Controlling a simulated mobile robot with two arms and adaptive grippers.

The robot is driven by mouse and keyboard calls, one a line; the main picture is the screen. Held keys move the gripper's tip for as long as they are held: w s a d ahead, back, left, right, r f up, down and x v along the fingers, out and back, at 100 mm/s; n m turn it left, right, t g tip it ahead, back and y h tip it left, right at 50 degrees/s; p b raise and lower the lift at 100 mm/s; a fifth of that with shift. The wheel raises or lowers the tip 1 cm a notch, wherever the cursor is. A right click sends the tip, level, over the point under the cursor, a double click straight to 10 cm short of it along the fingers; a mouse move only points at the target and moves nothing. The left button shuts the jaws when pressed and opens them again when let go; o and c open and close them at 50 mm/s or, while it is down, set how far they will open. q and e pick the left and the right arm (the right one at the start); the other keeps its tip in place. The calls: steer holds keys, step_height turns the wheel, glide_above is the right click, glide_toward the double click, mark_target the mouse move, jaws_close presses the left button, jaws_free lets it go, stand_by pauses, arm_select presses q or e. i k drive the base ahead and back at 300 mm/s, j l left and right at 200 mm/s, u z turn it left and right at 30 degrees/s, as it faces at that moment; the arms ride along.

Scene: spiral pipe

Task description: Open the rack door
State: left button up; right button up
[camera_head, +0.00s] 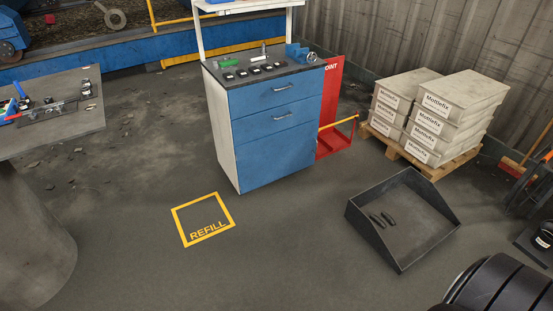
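I see no thing that I can clearly name as a rack door. The nearest candidate is a blue-fronted cabinet (270,115) in the upper middle, with two drawers with metal handles above a plain blue lower panel (265,158). The drawers and the panel look closed. A red stand (331,85) with a yellow bar is right behind the cabinet's right side. Neither of my grippers is in view.
A dark open tray (437,222) lies on the floor at right. A ribbed black object (500,285) fills the bottom right corner. A table (45,132) is at left. Floor around the yellow REFILL square (208,238) is clear.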

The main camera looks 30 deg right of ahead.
mark_target(260, 161)
steer(key=i+l+z, duration=0.35)
steer(key=i+l, duration=0.4)
